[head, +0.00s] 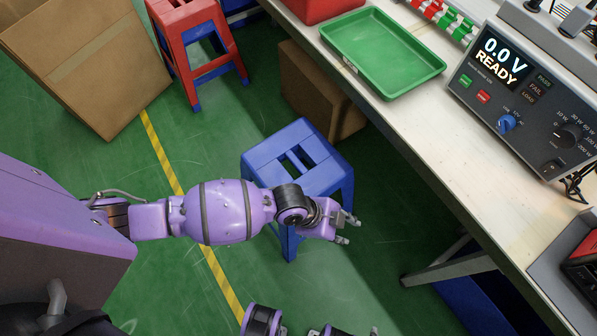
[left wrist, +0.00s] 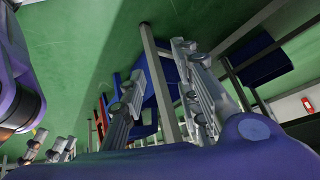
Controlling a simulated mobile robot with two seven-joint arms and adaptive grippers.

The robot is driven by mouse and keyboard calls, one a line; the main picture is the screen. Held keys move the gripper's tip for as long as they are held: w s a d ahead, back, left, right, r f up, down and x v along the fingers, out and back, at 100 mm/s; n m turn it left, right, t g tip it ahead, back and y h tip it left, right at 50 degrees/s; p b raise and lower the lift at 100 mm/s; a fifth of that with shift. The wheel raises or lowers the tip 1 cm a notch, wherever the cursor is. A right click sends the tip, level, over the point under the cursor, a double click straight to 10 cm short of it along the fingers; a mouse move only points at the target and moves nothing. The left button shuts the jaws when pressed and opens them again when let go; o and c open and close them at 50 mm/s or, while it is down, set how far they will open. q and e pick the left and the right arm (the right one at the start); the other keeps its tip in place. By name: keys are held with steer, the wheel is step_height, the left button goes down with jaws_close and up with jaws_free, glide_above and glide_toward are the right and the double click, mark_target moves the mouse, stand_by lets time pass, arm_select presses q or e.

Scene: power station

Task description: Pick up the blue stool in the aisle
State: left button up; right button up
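The blue stool (head: 315,150) stands upright on the green floor, with a slotted seat. My left forearm and wrist cross in front of its near side in the head view and hide part of its legs. My left gripper (head: 349,228) is at the stool's near right side, its fingers spread and nothing seen between them. In the left wrist view the fingers of my left gripper (left wrist: 162,100) are apart; a blue surface shows behind them, but I cannot tell if it touches. Only bits of my right arm show at the bottom edge; its gripper is cut off.
A workbench (head: 430,140) runs along the right, with a green tray (head: 383,50) and a tester (head: 530,90) on it. A cardboard box (head: 315,95) stands behind the stool. A red stool (head: 195,40) and a large carton (head: 90,60) are at upper left. A yellow line (head: 165,155) crosses open floor.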

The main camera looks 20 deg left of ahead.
arm_select(q)
steer(key=w+a+f+m+y+b, duration=0.1)
steer(key=w+a+m+b, duration=0.1)
steer(key=w+a, duration=0.2)
steer(key=w+a+f+m+y+b, duration=0.1)
steer(key=w+a+m+y+b, duration=0.1)
steer(key=w+a, duration=0.2)
steer(key=w+a+f+m+g+y+b, duration=0.1)
steer(key=w+a+m+b, duration=0.1)
steer(key=w, duration=0.5)
steer(key=shift+a+y+b, duration=0.3)
steer(key=shift+a+b, duration=0.15)
steer(key=shift+a, duration=0.75)
steer(key=r+m+g+y+b, duration=0.1)
steer(key=m+y+b, duration=0.1)
glide_above(297, 161)
steer(key=shift+s+a+r, duration=0.1)
steer(key=shift+s+a, duration=0.05)
steer(key=shift+a, duration=0.05)
step_height(297, 161, down, 2)
steer(key=shift+f+b, duration=0.15)
steer(key=shift+b, duration=0.25)
step_height(297, 161, down, 5)
steer(key=shift+d+r+b, duration=0.1)
steer(key=shift+d+b, duration=0.05)
steer(key=shift+b, duration=0.7)
steer(key=c, duration=0.7)
jaws_close()
steer(key=shift+w, duration=0.2)
